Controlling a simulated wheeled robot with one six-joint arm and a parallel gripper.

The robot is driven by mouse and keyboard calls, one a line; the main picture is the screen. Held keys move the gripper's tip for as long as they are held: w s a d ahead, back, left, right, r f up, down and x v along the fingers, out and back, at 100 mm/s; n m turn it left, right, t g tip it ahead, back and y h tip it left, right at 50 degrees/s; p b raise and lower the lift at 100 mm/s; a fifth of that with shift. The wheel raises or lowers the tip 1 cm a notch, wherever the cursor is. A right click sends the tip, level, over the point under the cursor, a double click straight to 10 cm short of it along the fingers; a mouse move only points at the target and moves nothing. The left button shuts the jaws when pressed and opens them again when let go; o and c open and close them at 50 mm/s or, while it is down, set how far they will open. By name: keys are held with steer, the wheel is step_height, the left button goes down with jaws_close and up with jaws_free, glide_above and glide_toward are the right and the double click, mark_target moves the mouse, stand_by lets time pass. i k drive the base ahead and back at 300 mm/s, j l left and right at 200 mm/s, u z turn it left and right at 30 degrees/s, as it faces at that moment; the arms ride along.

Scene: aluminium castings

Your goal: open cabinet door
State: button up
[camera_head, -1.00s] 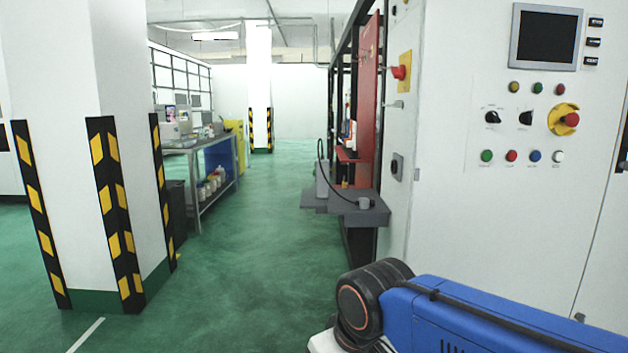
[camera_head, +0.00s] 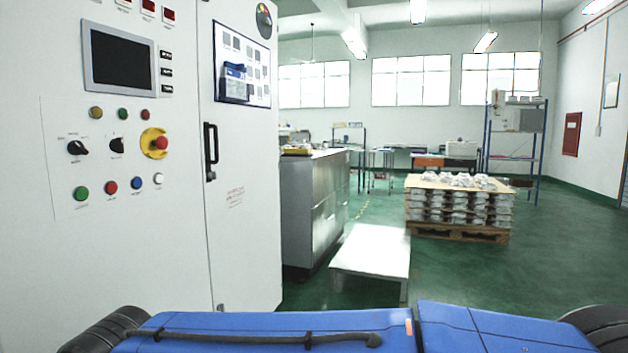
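A tall white control cabinet (camera_head: 120,240) fills the left of the head view, with a screen, buttons and a red emergency stop on its front. Its door (camera_head: 243,200) is the narrow right-hand panel, and it looks shut. A black vertical handle (camera_head: 210,151) sits near the door's left edge. A framed chart and a blue-and-white holder hang on the door's upper part. My blue arm lies across the bottom of the view, below and in front of the cabinet. My gripper is not in view.
A grey metal cabinet (camera_head: 312,212) stands just right of the door, with a low white table (camera_head: 372,252) before it. A pallet (camera_head: 458,232) stacked with castings is farther right. Green floor is open around the pallet and at the right.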

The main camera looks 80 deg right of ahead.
mark_target(239, 137)
steer(key=z, duration=1.9)
